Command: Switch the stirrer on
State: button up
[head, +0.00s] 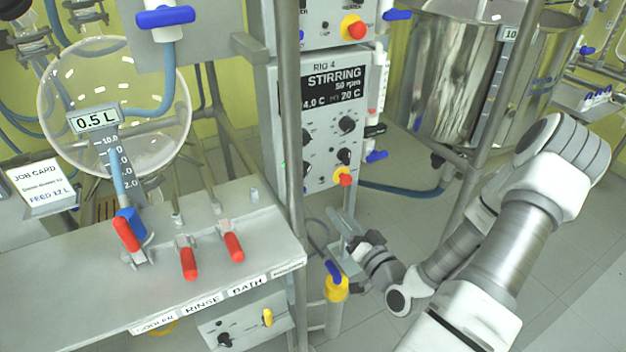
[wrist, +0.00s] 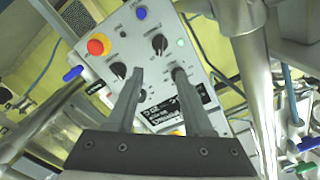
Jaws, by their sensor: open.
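The grey RIG 4 control panel (head: 320,125) stands in the middle of the head view. Its dark display (head: 336,86) reads "STIRRING 50 rpm" with temperatures below. Black knobs (head: 346,124) and a red-and-yellow button (head: 345,177) sit beneath it. My gripper (head: 342,222) is low in front of the panel. In the wrist view, the panel (wrist: 139,38) appears upside down behind my two open fingers (wrist: 158,74), which partly cover the display. A black knob (wrist: 159,44) shows just beyond them, with a green lamp beside it. Nothing is between the fingers.
A bench (head: 75,285) with red-handled valves (head: 188,262) is at left, below a round glass vessel (head: 75,130). A metal post (head: 293,200) runs close left of the panel. A steel tank (head: 460,65) stands right. A yellow-topped post (head: 336,288) with a blue handle is near my gripper.

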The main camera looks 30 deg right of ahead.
aim_at(306, 174)
jog(key=w+b, duration=0.1)
jog(key=w, duration=1)
jog(key=w+b, duration=0.1)
jog(key=w, duration=0.5)
jog(key=shift+a+b, duration=0.3)
grip_shut()
